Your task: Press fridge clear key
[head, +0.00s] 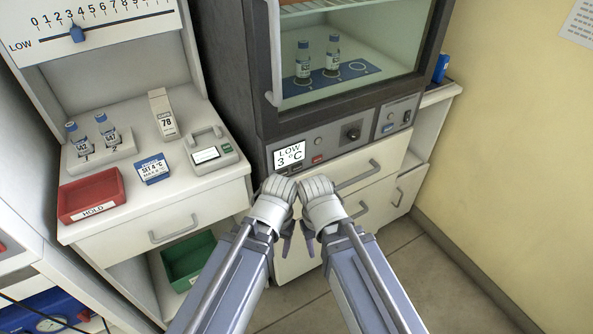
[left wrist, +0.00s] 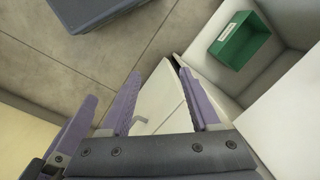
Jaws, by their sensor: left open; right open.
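The fridge (head: 262,70) has a glass door and a control panel below it. Its display (head: 289,155) reads LOW 3 °C. Right of the display are a red key (head: 318,159), a small round part (head: 318,141) and a black knob (head: 353,133); I cannot read which key is clear. My left gripper (head: 286,240) and right gripper (head: 312,240) are side by side just below and in front of the panel, partly hidden by my wrists. The left wrist view shows my left gripper (left wrist: 158,88) open and empty. Neither touches a key visibly.
Two vials (head: 303,60) stand inside the fridge. A counter (head: 120,215) at left holds a red HOLD tray (head: 92,196), vials in a rack (head: 104,150), a blue SET 4 °C card (head: 153,169) and a device (head: 209,149). A green bin (head: 189,258) stands below. Drawer handles (head: 358,175) project below the panel.

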